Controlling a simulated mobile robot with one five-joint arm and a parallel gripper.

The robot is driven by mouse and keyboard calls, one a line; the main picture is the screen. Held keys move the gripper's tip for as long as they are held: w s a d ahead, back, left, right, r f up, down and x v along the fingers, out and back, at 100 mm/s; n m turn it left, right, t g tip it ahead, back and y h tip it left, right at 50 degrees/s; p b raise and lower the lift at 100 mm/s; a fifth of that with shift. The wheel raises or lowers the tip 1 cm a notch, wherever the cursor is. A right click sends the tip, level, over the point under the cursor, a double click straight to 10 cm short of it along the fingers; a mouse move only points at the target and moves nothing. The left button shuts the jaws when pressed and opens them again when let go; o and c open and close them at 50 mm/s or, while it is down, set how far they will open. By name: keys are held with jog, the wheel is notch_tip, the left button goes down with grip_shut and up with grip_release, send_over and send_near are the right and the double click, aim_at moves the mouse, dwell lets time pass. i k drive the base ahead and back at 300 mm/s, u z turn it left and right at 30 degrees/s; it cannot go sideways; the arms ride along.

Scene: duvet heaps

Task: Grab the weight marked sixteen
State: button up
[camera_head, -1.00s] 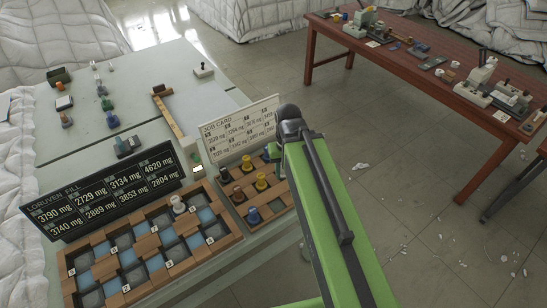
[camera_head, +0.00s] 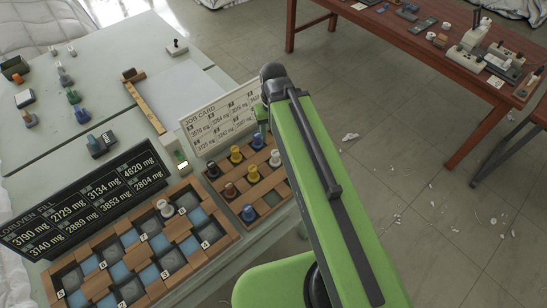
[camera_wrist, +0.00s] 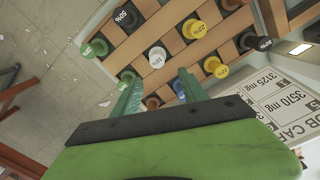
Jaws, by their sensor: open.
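In the head view my arm hides most of the gripper.
The job card (camera_head: 217,120) stands upright behind the rack, close to my gripper. A dark fill board (camera_head: 85,202) and a checkered tray (camera_head: 225,239) with one white weight (camera_head: 164,208) lie to the left. A red-brown table (camera_head: 411,47) stands right, across open floor.

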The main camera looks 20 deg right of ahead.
aim_at(275, 161)
jog(key=k, duration=1.25)
jog(key=u, duration=0.6)
jog(key=i, duration=1.2)
jog(key=u, duration=0.85)
